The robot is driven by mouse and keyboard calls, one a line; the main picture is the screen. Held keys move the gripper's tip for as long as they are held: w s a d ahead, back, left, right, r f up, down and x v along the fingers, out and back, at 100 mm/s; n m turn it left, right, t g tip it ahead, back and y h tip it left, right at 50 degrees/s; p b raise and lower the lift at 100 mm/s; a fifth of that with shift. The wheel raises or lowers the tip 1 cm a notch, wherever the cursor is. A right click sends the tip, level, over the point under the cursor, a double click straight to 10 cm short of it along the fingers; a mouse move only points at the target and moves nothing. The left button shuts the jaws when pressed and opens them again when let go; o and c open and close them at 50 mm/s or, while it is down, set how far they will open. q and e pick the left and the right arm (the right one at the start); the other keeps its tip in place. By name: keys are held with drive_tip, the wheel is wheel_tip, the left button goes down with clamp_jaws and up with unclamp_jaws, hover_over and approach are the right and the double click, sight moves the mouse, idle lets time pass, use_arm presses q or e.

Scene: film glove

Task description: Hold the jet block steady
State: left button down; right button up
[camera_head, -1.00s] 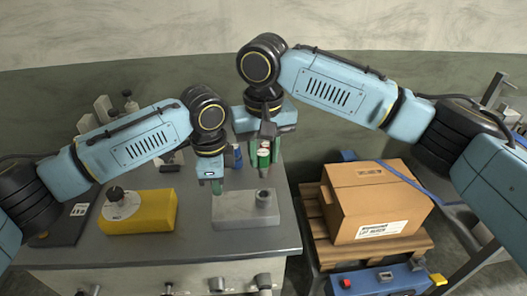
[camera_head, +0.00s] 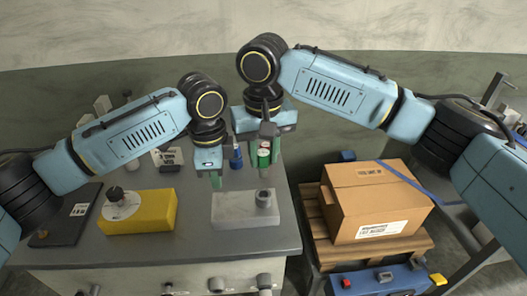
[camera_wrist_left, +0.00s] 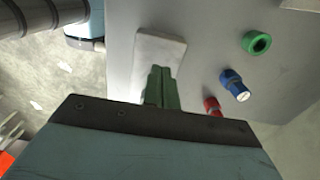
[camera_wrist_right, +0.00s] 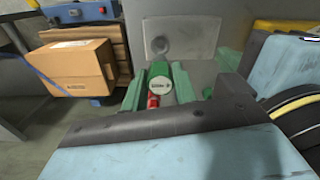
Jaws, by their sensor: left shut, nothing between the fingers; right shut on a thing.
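The jet block seems to be the grey block (camera_head: 238,210) on the table, with a dark round socket at its right end. It shows in the right wrist view (camera_wrist_right: 203,40). My left gripper (camera_head: 216,183) is shut and empty just behind the block's back left edge; in the left wrist view its green fingers (camera_wrist_left: 160,88) overlap the block (camera_wrist_left: 158,50). I cannot tell whether they touch it. My right gripper (camera_head: 264,160) is shut on a green and red cylinder with a pale round top (camera_wrist_right: 160,86), held behind the block's socket end.
A yellow block with a dial (camera_head: 150,212) stands left of the jet block. A blue bottle (camera_wrist_left: 234,84), a red piece (camera_wrist_left: 212,105) and a green ring (camera_wrist_left: 256,43) are near my left gripper. A cardboard box (camera_head: 372,205) sits on a pallet right of the table.

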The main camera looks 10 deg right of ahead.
sight(220, 206)
use_arm(q)
wheel_tip(220, 206, down, 8)
drive_tip(key=shift+r, duration=0.2)
wheel_tip(220, 206, up, 5)
drive_tip(key=shift+r, duration=0.1)
drive_tip(key=shift+w+a+r, duration=0.2)
drive_tip(key=shift+w+a, duration=0.05)
drive_tip(key=shift+a, duration=0.35)
drive_tip(key=w+a+n, duration=0.1)
drive_tip(key=a, duration=0.3)
drive_tip(key=w+a+n+t, duration=0.1)
drive_tip(key=w+a, duration=0.1)
drive_tip(key=a, duration=0.3)
drive_tip(key=w+a+t, duration=0.1)
drive_tip(key=w+a, duration=0.1)
drive_tip(key=a, duration=0.3)
drive_tip(key=shift+a+n+y, duration=0.15)
drive_tip(key=shift+n+y, duration=0.25)
drive_tip(key=a+r+n+t+y, duration=0.1)
drive_tip(key=a+n+t+y, duration=0.1)
drive_tip(key=a, duration=1.3)
drive_tip(key=shift+w+a+r, duration=0.2)
drive_tip(key=shift+w+r, duration=0.2)
drive_tip(key=shift+w, duration=0.05)
